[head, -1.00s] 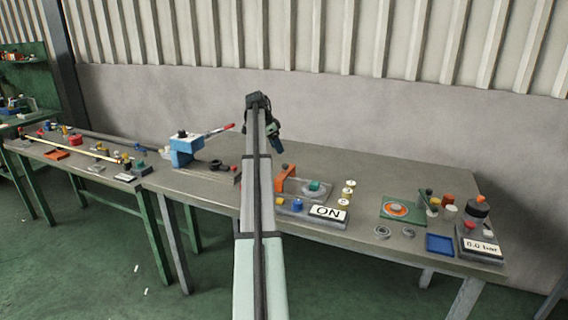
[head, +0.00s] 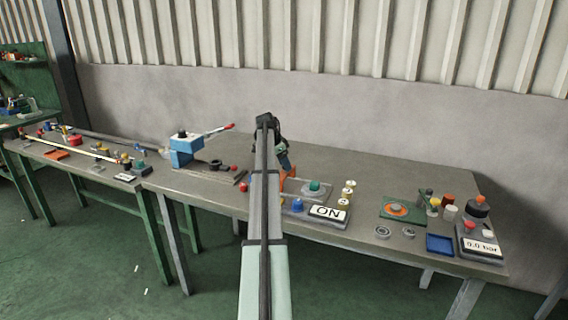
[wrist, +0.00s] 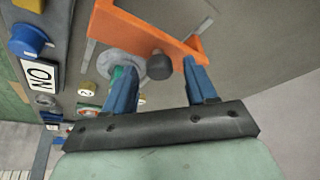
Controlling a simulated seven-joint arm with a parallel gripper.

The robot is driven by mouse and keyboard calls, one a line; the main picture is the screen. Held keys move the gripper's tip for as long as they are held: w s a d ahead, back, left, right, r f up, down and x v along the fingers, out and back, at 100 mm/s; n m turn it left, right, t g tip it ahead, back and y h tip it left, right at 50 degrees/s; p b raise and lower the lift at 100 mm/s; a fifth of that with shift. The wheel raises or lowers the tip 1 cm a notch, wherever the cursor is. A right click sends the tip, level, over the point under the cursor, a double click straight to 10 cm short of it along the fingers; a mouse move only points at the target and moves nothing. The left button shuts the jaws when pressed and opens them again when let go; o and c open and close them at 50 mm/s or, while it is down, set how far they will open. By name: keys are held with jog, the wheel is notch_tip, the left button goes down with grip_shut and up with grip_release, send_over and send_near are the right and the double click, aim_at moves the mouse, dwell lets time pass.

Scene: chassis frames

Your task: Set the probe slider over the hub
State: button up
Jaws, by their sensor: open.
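The probe slider (wrist: 140,32) is an orange bracket with a dark round knob (wrist: 159,66), seen in the wrist view. In the head view, the slider (head: 290,171) is partly hidden by my arm. The hub (head: 314,187) is a green dome on a grey round base, just right of the slider; in the wrist view its base (wrist: 118,60) shows beside the bracket, and the left finger partly hides the green dome. My gripper (wrist: 160,70) is open, with the knob appearing between its blue fingertips; I cannot tell whether they touch it. The gripper (head: 284,163) is above the slider.
An ON display (head: 328,212), a blue button (head: 297,206) and several yellow-topped posts (head: 347,194) stand close to the hub. A blue lever press (head: 185,149) is to the left. A blue tray (head: 440,245) and gauge unit (head: 480,246) are at the right.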

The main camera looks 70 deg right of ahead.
grip_shut()
dwell(0.3)
jog(key=s, duration=1.3)
jog(key=shift+s, duration=0.25)
grip_release()
jog(key=shift+r, duration=0.1)
jog(key=v, duration=1.3)
jog(key=shift+r, duration=0.3)
